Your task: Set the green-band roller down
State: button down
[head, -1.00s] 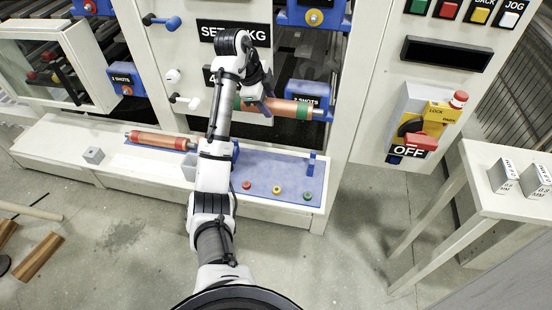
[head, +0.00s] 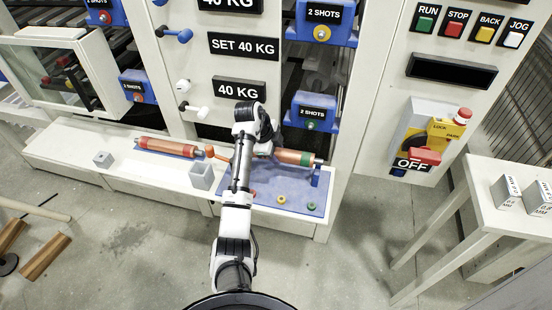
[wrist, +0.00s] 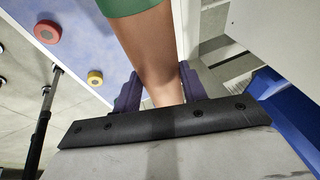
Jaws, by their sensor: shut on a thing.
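The green-band roller (head: 290,156) is copper-coloured, with a green band near its right end. It lies roughly level, low over the blue mat (head: 300,188) on the white ledge. A small blue upright stand (head: 317,180) is under or just beside its right end; I cannot tell whether they touch. My gripper (wrist: 159,90) is shut on the roller, with a dark finger on each side of its bare copper part. The green band (wrist: 132,5) shows at the top of the wrist view. My arm hides part of the roller in the head view.
Another copper roller (head: 168,145) lies on the ledge to the left. Grey open blocks (head: 201,176) (head: 103,159) stand nearby. Red, yellow and green round pieces (head: 282,198) sit along the mat's front. The machine's white panel (head: 215,75) rises behind.

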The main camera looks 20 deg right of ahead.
jog(key=shift+f+p, duration=0.45)
jog(key=shift+f, duration=1.6)
jog(key=shift+f, duration=0.2)
jog(key=c, duration=0.8)
grip_release()
jog(key=b+v, duration=0.3)
jog(key=v, duration=0.9)
jog(key=shift+r, duration=0.2)
